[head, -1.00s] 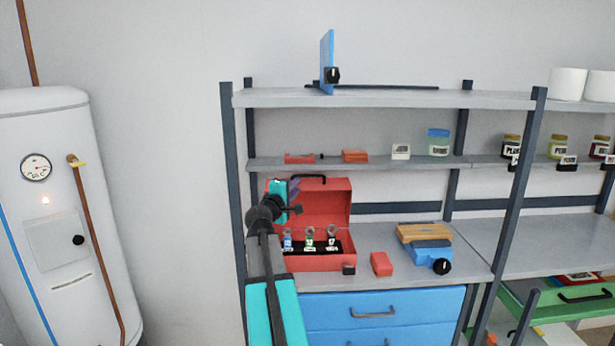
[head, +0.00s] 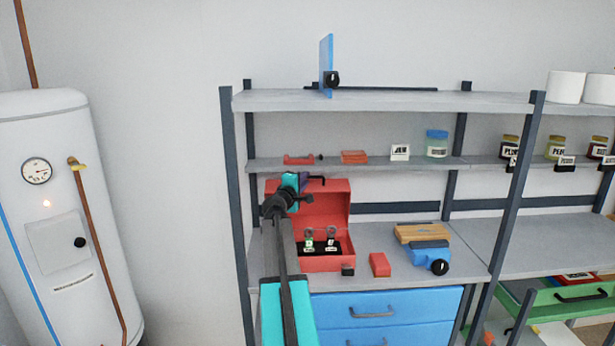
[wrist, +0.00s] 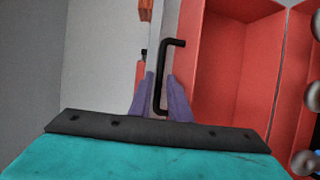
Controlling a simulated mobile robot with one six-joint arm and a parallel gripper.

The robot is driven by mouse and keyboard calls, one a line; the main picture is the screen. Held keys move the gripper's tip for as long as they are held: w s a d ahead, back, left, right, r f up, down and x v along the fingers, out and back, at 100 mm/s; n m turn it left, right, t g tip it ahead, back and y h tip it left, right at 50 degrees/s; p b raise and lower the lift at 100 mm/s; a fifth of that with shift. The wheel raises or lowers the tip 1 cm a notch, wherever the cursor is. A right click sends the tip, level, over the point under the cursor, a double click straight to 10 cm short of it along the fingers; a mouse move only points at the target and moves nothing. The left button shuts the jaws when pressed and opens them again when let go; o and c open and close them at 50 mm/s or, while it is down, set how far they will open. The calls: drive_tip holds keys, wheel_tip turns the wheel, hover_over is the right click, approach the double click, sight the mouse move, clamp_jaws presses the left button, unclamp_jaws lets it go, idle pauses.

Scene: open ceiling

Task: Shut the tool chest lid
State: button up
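The red tool chest (head: 338,265) stands on the grey bench with its lid (head: 328,205) raised at the back. The lid's black handle (head: 316,179) is at its top edge. My gripper (head: 298,182) is at the upper left of the lid, close to the handle; the arm hides the chest's left part. In the wrist view, the open lid (wrist: 225,60) fills the right side. The handle (wrist: 163,75) runs upright there, its lower end between the two purple fingers (wrist: 160,92). The fingers are apart, with a gap around the handle; contact cannot be told.
Tools with small tags (head: 331,243) stand in the chest. A shelf (head: 375,162) runs above the lid. A white boiler (head: 65,200) stands left.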

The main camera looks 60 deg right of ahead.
drive_tip(key=shift+p+x, duration=0.3)
drive_tip(key=shift+x, duration=1.2)
clamp_jaws()
drive_tip(key=shift+d+r, duration=0.1)
drive_tip(key=shift+d, duration=0.35)
drive_tip(key=shift+a, duration=0.4)
drive_tip(key=shift+a+b, duration=0.1)
drive_tip(key=shift+b, duration=0.25)
